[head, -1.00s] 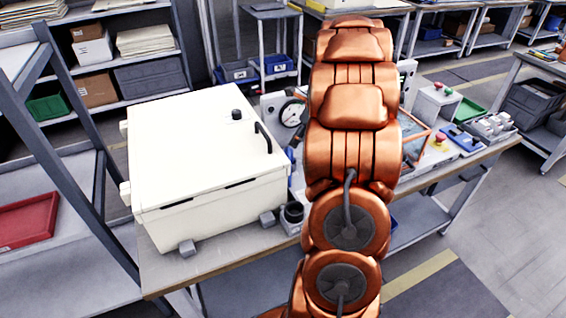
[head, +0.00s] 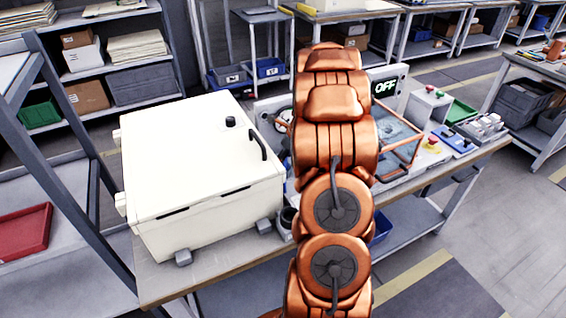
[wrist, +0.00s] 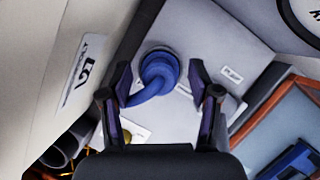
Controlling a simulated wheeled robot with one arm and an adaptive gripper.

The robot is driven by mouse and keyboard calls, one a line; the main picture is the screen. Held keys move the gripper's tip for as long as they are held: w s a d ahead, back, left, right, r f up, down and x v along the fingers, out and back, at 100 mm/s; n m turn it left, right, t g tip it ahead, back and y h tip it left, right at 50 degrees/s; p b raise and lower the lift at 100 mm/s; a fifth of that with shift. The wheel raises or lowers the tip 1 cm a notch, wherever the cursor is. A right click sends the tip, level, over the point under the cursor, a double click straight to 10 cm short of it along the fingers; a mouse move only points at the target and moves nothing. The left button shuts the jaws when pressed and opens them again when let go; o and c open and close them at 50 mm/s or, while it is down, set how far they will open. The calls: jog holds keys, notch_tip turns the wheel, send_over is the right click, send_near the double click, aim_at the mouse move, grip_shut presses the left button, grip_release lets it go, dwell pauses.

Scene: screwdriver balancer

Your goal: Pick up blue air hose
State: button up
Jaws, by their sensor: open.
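The blue air hose (wrist: 157,80) shows in the wrist view as a thick curved blue piece with a round end against a pale grey panel. Its lower part runs down to the left, close to the left finger. My gripper (wrist: 159,82) is open, with one dark finger on each side of the hose. I cannot tell whether the left finger touches it. In the head view my orange arm hides the hose and the gripper.
A large white box (head: 200,170) stands on the workbench (head: 215,262) left of my arm. An orange-framed case (head: 398,145) and a panel reading OFF (head: 388,86) are to the right. A dark cup-like holder (head: 287,216) sits beside the box.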

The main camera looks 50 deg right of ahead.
jog(key=shift+f, duration=0.2)
grip_shut()
dwell(0.4)
